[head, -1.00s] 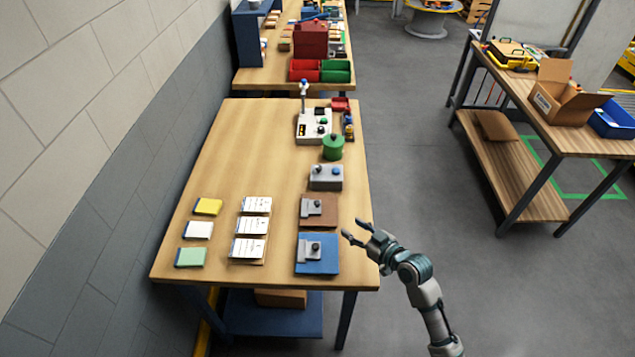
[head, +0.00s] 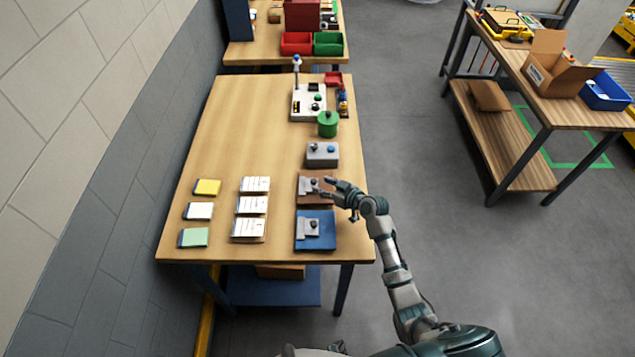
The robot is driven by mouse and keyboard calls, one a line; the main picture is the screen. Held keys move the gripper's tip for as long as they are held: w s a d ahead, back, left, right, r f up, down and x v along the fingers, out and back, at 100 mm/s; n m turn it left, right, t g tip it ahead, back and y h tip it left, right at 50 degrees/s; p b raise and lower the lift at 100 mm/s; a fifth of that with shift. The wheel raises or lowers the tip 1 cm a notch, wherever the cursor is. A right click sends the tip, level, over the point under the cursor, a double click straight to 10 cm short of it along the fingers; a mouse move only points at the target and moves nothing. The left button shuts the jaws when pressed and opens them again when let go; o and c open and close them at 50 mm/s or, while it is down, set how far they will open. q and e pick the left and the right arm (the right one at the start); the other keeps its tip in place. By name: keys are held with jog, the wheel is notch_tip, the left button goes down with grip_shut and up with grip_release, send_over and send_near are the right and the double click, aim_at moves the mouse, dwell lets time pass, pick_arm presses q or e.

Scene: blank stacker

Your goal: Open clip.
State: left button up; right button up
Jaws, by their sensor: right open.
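A brown board (head: 304,199) with a grey metal clip (head: 308,185) on it lies near the right edge of the wooden table. A blue board (head: 322,240) with a similar grey clip (head: 311,228) lies just in front of it. My right gripper (head: 325,187) is open, its fingers over the brown board, close to the right side of its clip. I cannot tell whether the fingers touch the clip, and they hide part of the board. My left gripper is not in view.
The wooden table (head: 245,120) also holds white sheets (head: 252,205), coloured pads (head: 195,237), a grey box with knobs (head: 322,155), a green canister (head: 327,124) and a white device (head: 305,104). The table's far left is clear.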

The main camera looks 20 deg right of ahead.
aim_at(316, 182)
jog(key=x, duration=0.2)
jog(key=shift+w+a, duration=0.15)
jog(key=shift+w, duration=0.1)
jog(key=shift+w+f, duration=0.2)
jog(key=shift+w, duration=0.05)
jog(key=shift+w+f, duration=0.1)
jog(key=shift+w, duration=0.05)
